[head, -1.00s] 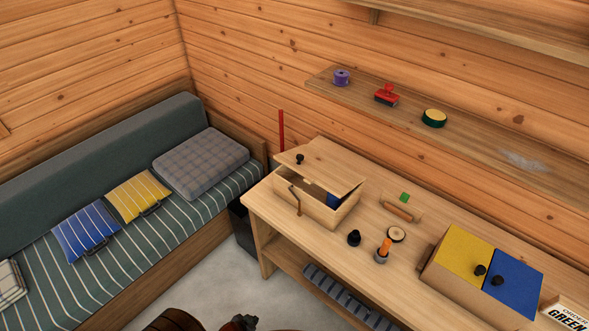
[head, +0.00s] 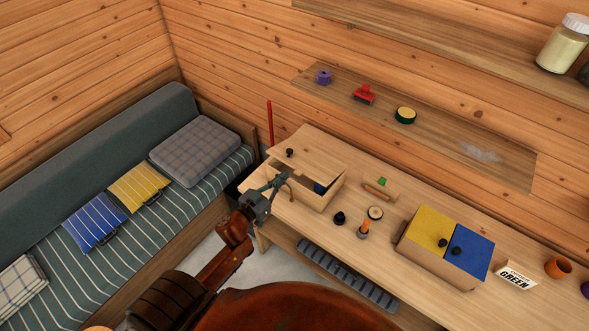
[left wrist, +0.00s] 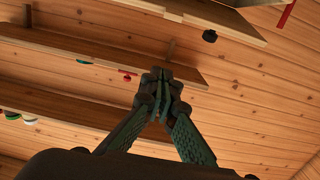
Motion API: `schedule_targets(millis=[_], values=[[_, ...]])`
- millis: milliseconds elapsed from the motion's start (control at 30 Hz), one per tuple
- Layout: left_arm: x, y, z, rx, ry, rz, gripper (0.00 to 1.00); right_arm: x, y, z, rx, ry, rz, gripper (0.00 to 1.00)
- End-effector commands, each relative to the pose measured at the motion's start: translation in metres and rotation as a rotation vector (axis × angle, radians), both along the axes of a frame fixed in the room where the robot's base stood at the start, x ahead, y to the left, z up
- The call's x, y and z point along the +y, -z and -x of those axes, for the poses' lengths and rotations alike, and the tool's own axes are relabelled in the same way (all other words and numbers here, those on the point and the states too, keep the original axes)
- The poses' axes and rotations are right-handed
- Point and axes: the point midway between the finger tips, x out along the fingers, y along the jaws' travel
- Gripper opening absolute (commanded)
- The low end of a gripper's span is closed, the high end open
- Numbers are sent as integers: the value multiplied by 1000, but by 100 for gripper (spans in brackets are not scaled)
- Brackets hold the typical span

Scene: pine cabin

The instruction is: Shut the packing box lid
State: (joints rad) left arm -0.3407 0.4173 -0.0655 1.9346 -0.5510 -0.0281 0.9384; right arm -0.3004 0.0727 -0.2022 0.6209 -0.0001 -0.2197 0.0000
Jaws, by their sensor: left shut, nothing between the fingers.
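The packing box (head: 318,198) is a pale wooden box at the left end of the workbench. Its wooden lid (head: 312,152), with a black knob (head: 290,153), is partly open and tilted; a dark gap with something blue inside shows beneath it. My left gripper (head: 284,178) is shut and empty, close to the box's front left corner by the bent handle; I cannot tell whether it touches. In the left wrist view, the shut fingers (left wrist: 160,82) meet, and the picture looks upside down, with a board and black knob (left wrist: 209,36) at the top. My right gripper is out of view.
A yellow and blue lidded box (head: 425,262) stands to the right on the bench. A black knob-shaped piece (head: 340,218), an orange-handled stamp (head: 364,229) and a round disc (head: 376,212) lie between. A shelf (head: 440,135) runs above. A striped bench seat (head: 150,215) is left.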

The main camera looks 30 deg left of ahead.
Motion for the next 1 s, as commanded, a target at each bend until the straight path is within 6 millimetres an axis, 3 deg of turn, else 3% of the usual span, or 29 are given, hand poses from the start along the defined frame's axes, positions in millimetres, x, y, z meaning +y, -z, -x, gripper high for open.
schedule_targets(millis=[467, 500, 700, 1000], values=[[-8, 5, -92, 2, -1, 1, 0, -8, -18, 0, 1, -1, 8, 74], [-6, 17, -85, 6, -5, 4, 0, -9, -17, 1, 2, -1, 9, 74], [-6, 37, -76, 3, -3, 3, 0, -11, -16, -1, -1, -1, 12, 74], [-5, 42, -73, 2, -1, 0, 0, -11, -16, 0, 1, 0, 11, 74]])
